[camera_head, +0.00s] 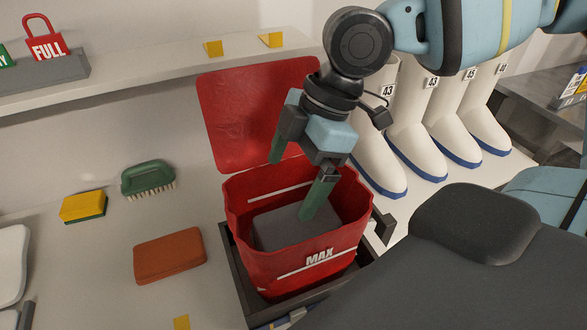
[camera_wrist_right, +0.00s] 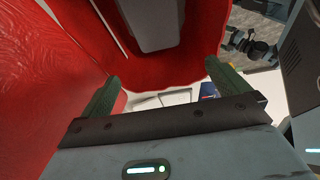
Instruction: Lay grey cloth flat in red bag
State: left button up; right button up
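The red bag (camera_head: 300,262), marked MAX, stands open with its red lid flap (camera_head: 258,115) raised behind it. The grey cloth (camera_head: 280,228) is inside the bag as a flat-looking slab, partly hidden by the bag's front wall and a finger. It also shows in the right wrist view (camera_wrist_right: 155,22). My right gripper (camera_head: 290,188) is over the bag, open and empty, its green fingers wide apart. One finger reaches into the bag's mouth in front of the cloth; I cannot tell whether it touches. My left gripper is not in view.
The bag sits in a dark frame (camera_head: 243,290). Left of it lie a brown-orange block (camera_head: 170,256), a green brush (camera_head: 148,177) and a yellow sponge (camera_head: 83,207). White boots (camera_head: 420,150) stand to the right. A shelf (camera_head: 150,75) runs behind.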

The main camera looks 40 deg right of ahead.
jog(key=v, duration=0.7)
jog(key=shift+r+p, duration=0.35)
jog(key=shift+d, duration=0.15)
